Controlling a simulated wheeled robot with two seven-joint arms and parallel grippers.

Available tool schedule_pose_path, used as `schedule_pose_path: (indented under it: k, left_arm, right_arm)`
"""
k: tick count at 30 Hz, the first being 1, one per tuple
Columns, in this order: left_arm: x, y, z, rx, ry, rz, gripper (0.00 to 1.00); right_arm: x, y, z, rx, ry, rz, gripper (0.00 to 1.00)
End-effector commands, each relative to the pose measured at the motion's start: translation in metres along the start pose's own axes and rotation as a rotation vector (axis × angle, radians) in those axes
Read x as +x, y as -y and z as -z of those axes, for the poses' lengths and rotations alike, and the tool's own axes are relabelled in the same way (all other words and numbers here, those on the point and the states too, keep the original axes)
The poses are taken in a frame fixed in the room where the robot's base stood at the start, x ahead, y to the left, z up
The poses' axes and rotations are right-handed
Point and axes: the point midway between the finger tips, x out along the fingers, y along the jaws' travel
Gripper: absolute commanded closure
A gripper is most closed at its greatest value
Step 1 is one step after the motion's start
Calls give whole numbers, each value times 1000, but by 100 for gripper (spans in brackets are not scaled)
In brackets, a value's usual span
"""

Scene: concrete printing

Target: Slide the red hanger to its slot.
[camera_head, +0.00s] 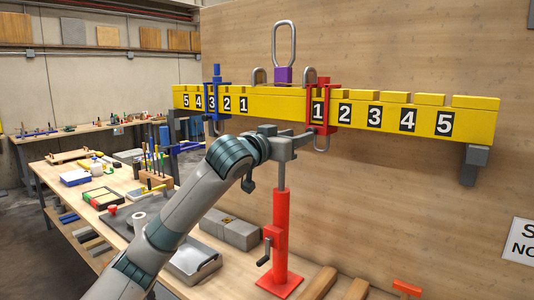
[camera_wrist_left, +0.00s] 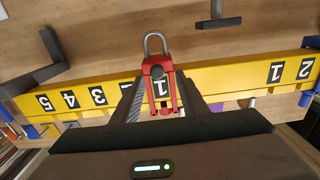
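The red hanger (camera_head: 320,105) straddles the yellow numbered beam (camera_head: 468,118) at the first "1" right of the beam's middle. My left gripper (camera_head: 312,134) is at the hanger's lower front. In the left wrist view its two fingers (camera_wrist_left: 163,86) stand on either side of the hanger, with narrow gaps visible, so it looks open. Numbers 2 to 5 run right of the hanger in the head view. My right gripper is not in view.
A blue hanger (camera_head: 217,95) sits on the beam's left half near 3 and 2. A purple block with a tall loop (camera_head: 283,75) tops the middle. A red jack stand (camera_head: 281,230) stands below. The beam's right half is clear beyond the red hanger. A workbench (camera_head: 122,183) holds tools.

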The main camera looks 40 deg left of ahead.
Motion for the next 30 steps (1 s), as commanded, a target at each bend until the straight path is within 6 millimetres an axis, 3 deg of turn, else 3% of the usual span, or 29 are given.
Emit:
schedule_pose_path:
  k: [3,15,21,30]
  left_arm:
    - [-25,1,-4,2,-3,1,60]
    - [-101,2,-3,2,-1,4,60]
    - [-120,3,-2,1,-1,3,60]
    - [-124,2,0,0,0,3,60]
  right_arm:
    - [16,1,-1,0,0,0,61]
    - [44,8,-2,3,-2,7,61]
    - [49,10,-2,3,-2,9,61]
    - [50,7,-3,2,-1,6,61]
